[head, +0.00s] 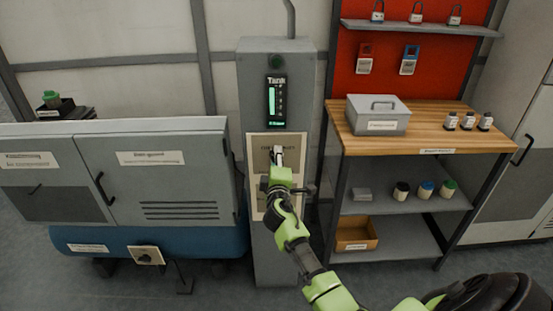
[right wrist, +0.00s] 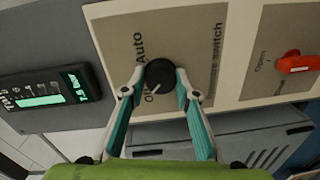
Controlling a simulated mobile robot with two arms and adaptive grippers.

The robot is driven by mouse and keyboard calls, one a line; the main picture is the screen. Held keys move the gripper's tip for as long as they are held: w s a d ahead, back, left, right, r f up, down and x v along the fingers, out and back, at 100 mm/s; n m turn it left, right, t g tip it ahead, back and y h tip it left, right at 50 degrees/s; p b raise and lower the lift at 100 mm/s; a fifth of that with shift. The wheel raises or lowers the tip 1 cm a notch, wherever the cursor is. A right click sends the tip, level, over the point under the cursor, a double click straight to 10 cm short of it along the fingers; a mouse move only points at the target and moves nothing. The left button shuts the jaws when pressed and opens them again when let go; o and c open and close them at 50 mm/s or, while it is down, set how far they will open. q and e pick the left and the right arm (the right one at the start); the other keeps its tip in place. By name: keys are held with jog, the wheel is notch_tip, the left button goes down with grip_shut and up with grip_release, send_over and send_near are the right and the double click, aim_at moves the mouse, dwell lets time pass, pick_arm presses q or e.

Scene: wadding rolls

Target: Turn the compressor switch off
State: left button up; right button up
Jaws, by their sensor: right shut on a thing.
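The compressor switch is a round black knob (right wrist: 160,73) on a beige plate (right wrist: 112,24), with "Auto" and a partly hidden label beginning with "O" beside it. A pale line near the knob's edge lies close to the "O" label. My right gripper (right wrist: 159,80) has its fingertips on both sides of the knob and is shut on it. In the head view, my right gripper (head: 278,154) reaches the plate on the grey column (head: 283,235) and hides the knob. My left gripper is not in view.
A lit "Tank" gauge (head: 276,101) sits above the plate. A red handle (right wrist: 295,64) labelled "Open" is on the panel beyond the switch. A grey compressor cabinet (head: 155,182) stands left. A wooden-topped bench (head: 440,128) with a metal box (head: 378,114) stands right.

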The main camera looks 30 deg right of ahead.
jog(key=shift+d+r, duration=0.1)
jog(key=shift+r, duration=0.05)
jog(key=o, duration=0.9)
jog(key=shift+o, duration=1)
jog(key=shift+w, duration=0.1)
jog(key=v, duration=1.2)
